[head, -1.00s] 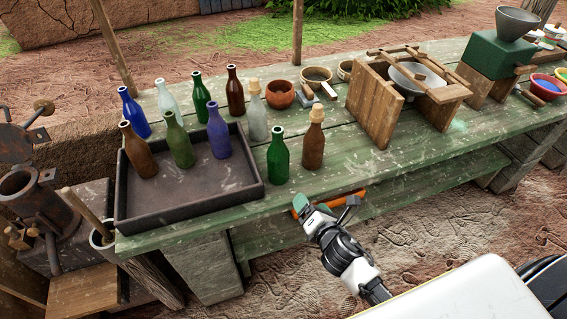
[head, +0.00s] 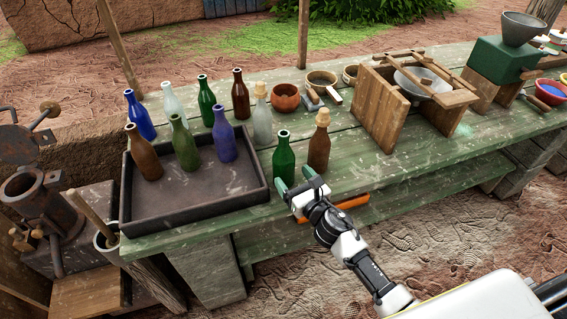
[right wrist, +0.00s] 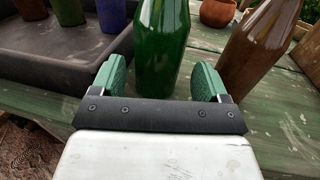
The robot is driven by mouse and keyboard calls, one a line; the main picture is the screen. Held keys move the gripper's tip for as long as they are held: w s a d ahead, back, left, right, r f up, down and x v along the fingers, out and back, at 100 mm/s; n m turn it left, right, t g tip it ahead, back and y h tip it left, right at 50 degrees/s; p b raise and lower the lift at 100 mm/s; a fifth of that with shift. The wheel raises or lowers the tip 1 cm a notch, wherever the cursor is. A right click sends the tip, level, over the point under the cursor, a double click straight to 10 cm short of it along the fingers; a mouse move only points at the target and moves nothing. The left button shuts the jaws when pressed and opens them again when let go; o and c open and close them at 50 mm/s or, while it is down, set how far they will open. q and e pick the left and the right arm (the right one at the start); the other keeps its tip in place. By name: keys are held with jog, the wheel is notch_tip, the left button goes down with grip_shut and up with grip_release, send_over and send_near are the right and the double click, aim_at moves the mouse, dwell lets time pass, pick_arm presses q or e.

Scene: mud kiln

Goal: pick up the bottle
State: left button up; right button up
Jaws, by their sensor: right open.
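A green bottle (head: 284,158) stands upright on the green plank table, just right of the dark tray. In the right wrist view the green bottle (right wrist: 161,45) stands ahead of the jaws, centred between the two green finger pads. My right gripper (head: 295,179) is open and empty, at the table's front edge in front of this bottle. I cannot tell whether the pads touch the glass. A brown bottle with a cork-coloured top (head: 319,146) stands close on the right; it also shows in the right wrist view (right wrist: 258,50). My left gripper is not in view.
The dark tray (head: 200,212) holds brown, green and blue bottles. Several more bottles stand behind it, including a pale corked one (head: 262,120). A clay bowl (head: 286,97) and a wooden stand (head: 379,112) are farther back. Table front right of the brown bottle is clear.

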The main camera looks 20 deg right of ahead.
aim_at(283, 164)
jog(key=x, duration=0.3)
jog(key=p+x, duration=0.1)
jog(key=x, duration=0.1)
jog(key=shift+w+a+r, duration=0.15)
jog(key=shift+r, duration=0.15)
jog(key=c, duration=0.8)
